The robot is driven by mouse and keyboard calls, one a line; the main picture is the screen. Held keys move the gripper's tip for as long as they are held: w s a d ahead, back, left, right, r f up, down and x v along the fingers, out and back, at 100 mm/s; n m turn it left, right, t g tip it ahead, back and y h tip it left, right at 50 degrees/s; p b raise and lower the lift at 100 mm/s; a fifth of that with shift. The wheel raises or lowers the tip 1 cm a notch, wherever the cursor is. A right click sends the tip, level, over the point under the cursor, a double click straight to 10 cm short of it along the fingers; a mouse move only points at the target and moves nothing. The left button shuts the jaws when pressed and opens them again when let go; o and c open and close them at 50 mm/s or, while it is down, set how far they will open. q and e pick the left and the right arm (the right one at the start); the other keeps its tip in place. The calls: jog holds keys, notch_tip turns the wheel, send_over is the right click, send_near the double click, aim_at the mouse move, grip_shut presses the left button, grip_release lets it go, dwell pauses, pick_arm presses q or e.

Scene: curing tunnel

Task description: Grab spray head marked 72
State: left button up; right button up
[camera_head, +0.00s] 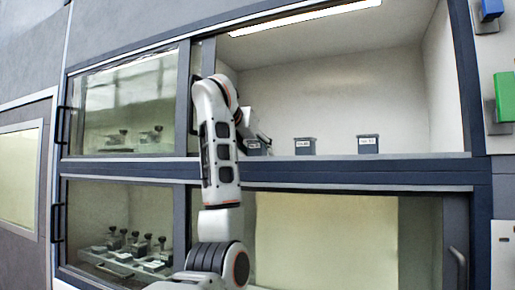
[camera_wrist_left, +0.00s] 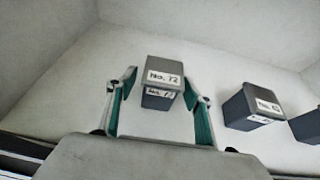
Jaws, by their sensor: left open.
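The spray head marked 72 (camera_wrist_left: 163,70) is a dark grey box-like piece with white labels reading "No. 72". It stands on the pale floor of the open upper compartment. In the wrist view my left gripper (camera_wrist_left: 160,86) is open, with one green-lined finger on each side of it. The fingers look apart from the piece. In the head view my left gripper (camera_head: 262,138) reaches into the compartment's left part, and a dark labelled piece (camera_head: 254,151) shows just below it. My right gripper is in neither view.
Two similar labelled grey pieces stand to the right, a middle one (camera_head: 305,146) and a right one (camera_head: 368,144). Upper left is a glazed compartment (camera_head: 124,100) with dark-topped items. A lower left compartment (camera_head: 120,225) holds several more. The upper compartment's front edge (camera_head: 350,158) lies below the gripper.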

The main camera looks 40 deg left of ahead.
pick_arm(q)
jog(key=shift+w+f, duration=0.15)
jog(key=shift+w, duration=0.2)
jog(key=c, duration=1.4)
jog(key=shift+a, duration=0.1)
